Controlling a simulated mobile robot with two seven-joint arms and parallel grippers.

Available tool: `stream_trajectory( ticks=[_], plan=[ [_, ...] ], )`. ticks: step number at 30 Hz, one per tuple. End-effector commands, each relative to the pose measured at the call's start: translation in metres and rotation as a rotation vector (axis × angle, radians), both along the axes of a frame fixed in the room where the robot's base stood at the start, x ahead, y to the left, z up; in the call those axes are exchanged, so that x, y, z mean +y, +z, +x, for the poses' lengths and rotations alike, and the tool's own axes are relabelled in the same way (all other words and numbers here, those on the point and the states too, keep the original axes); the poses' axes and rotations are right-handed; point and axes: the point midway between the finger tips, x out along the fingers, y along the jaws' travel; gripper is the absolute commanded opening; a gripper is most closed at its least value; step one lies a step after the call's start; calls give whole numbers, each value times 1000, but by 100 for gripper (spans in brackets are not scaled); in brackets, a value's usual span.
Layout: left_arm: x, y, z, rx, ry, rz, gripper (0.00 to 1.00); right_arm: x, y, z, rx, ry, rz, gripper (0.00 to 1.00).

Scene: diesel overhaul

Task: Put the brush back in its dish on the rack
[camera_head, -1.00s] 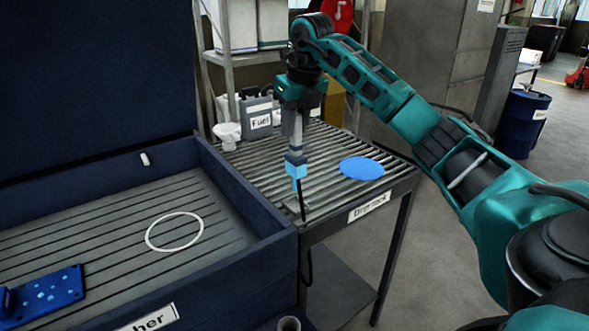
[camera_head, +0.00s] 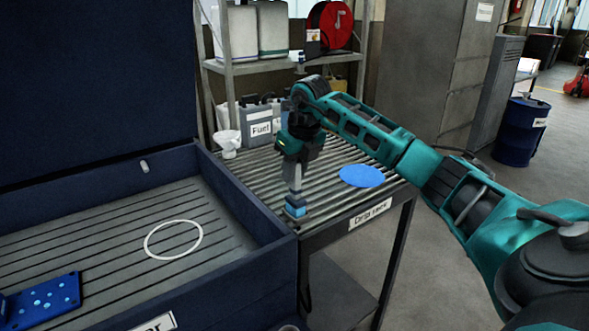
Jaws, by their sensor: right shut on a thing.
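My right gripper (camera_head: 295,201) points straight down over the front left corner of the slatted drip rack (camera_head: 340,205). It is shut on the brush, which is mostly hidden by the gripper. Light blue shows at the jaw tips, and I cannot tell how much of it is the brush. A small dull dish (camera_head: 301,219) shows partly beneath the tips, at the rack's corner. I cannot tell whether the brush touches its floor. My left gripper is not in view.
The blue washer tub (camera_head: 262,250) stands left of the rack, its wall close to the gripper. A white ring (camera_head: 174,239) and a blue plate (camera_head: 42,298) lie in it. A blue disc (camera_head: 362,176) lies on the rack. A fuel can (camera_head: 258,124) and white funnel (camera_head: 229,141) stand behind.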

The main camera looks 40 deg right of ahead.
Motion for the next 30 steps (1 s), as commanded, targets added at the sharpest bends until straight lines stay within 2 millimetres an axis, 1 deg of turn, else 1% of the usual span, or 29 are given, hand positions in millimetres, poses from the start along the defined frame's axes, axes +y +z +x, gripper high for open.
stream_trajectory(
  ticks=[1, 2, 9, 10, 16, 20, 23, 30],
  plan=[
    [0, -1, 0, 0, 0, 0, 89, 0, -2, 0, 0, 0, 0, 0],
    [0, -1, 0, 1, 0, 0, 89, 0, -3, 0, 1, 0, 0, 27],
    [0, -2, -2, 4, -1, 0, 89, 0, -2, 0, 1, 0, 0, 50],
    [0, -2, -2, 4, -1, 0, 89, 0, -2, 0, 1, 0, 0, 51],
    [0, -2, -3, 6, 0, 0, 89, 0, -2, 0, 1, 0, 0, 51],
    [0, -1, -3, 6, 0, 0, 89, 0, 6, -1, -1, 0, 0, 51],
    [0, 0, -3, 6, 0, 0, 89, 0, 20, -4, -3, 0, -1, 51],
    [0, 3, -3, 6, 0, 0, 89, 2, 71, -18, -4, 0, 0, 51]
  ],
)
